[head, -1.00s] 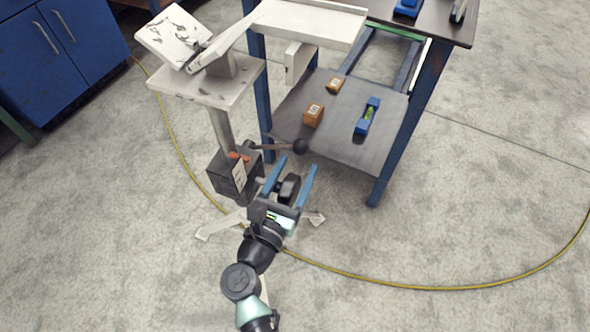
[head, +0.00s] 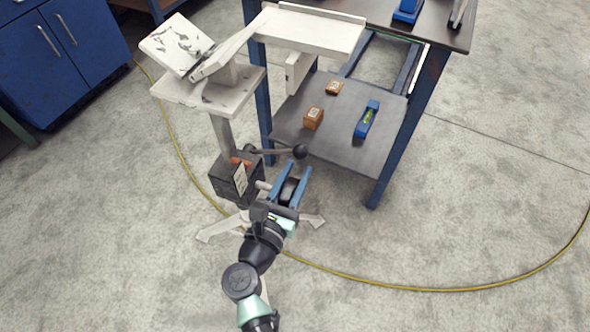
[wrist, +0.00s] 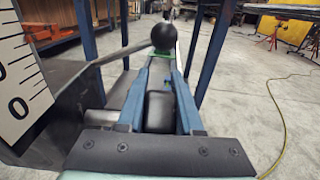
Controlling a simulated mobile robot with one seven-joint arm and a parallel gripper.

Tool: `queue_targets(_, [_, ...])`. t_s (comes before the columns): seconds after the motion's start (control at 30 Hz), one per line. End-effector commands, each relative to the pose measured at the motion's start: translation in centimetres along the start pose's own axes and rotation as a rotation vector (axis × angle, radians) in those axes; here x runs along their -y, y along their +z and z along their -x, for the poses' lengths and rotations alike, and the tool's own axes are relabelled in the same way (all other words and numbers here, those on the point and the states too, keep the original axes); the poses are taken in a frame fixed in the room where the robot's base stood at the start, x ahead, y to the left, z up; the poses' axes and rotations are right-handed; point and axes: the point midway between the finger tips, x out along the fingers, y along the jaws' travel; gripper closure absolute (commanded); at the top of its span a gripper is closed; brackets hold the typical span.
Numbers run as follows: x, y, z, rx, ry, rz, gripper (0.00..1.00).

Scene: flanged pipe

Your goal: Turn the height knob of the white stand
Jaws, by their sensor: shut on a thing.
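The white stand (head: 222,125) has a black box (head: 237,180) on its post, with a scale label on the face. The height knob (head: 289,190) is a dark round knob on a short shaft at the box's right side. My gripper (head: 291,172) has its blue fingers on both sides of the knob, shut on it. In the wrist view the black knob (wrist: 160,112) sits between the two fingers, and the shaft enters from the left. A lever with a black ball end (head: 300,151) sticks out just beyond the fingertips.
A workbench with blue legs (head: 391,160) stands behind and right. Its lower shelf (head: 345,145) holds orange-brown boxes (head: 313,118) and a blue level (head: 367,120). A yellow cable (head: 420,289) runs over the floor. Blue cabinets (head: 60,60) are at the upper left.

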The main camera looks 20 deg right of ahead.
Motion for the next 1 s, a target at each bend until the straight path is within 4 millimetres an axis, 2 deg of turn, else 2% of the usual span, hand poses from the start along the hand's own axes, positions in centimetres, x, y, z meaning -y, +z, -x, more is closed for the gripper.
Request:
queue_targets(0.03, [0.0, 0.7, -0.1, -0.024, 0.000, 0.001, 1.00])
queue_targets(0.1, [0.0, 0.7, -0.2, -0.056, 0.000, 0.000, 1.00])
queue_targets(0.5, [0.0, -0.3, -0.5, -0.220, 0.001, -0.001, 1.00])
queue_targets(0.93, [0.0, -0.8, -0.5, -0.237, 0.001, -0.003, 1.00])
queue_targets(0.97, [0.0, -0.8, -0.5, -0.237, 0.001, -0.003, 0.60])
queue_targets(1.0, [0.0, -0.7, -0.5, -0.237, 0.001, -0.003, 0.52])
